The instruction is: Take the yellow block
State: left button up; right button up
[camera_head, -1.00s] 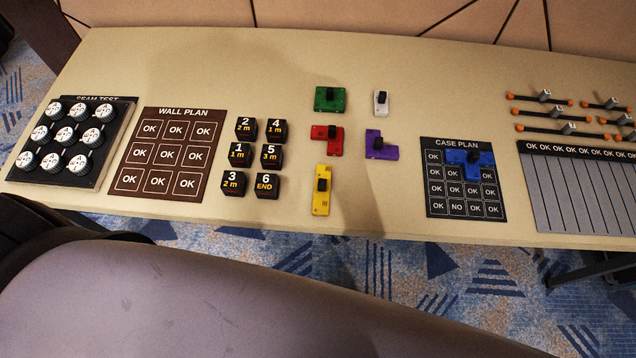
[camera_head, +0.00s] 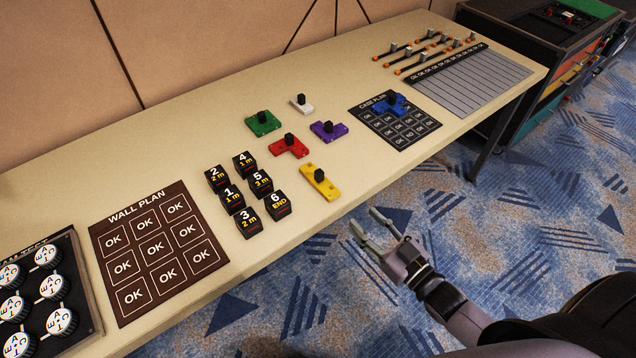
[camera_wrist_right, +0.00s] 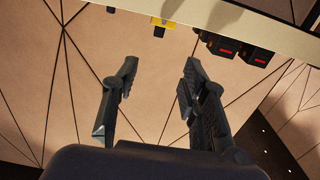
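The yellow block (camera_head: 314,183) is a flat bar with a black knob on top. It lies on the beige table (camera_head: 345,163) near the front edge. It also shows at the top of the right wrist view (camera_wrist_right: 163,22), at the table edge. My right gripper (camera_head: 366,227) is open and empty. It is in front of the table, past its front edge, apart from the block and below and right of it in the head view. In the right wrist view its two fingers (camera_wrist_right: 158,85) stand wide apart with nothing between them. My left gripper is not in view.
Red (camera_head: 288,148), green (camera_head: 262,123), purple (camera_head: 328,130) and white (camera_head: 302,104) blocks lie behind the yellow one. Black numbered cubes (camera_head: 277,205) stand left of it. The case plan board (camera_head: 408,140) holds a blue block (camera_head: 390,105). The table between block and board is clear.

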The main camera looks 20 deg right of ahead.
send_near(322, 175)
jog(key=x, duration=0.3)
jog(key=shift+w+a+p, duration=0.15)
jog(key=shift+w+p, duration=0.2)
jog(key=shift+p, duration=0.05)
jog(key=shift+w+a, duration=0.1)
jog(key=shift+w, duration=0.15)
jog(key=x, duration=0.4)
jog(key=shift+w+a+p, duration=0.15)
jog(key=shift+w+p, duration=0.2)
jog(key=shift+w+a, duration=0.1)
jog(key=shift+w, duration=0.2)
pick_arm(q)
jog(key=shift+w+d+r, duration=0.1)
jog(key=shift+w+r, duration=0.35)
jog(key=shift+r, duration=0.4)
pick_arm(e)
grip_shut()
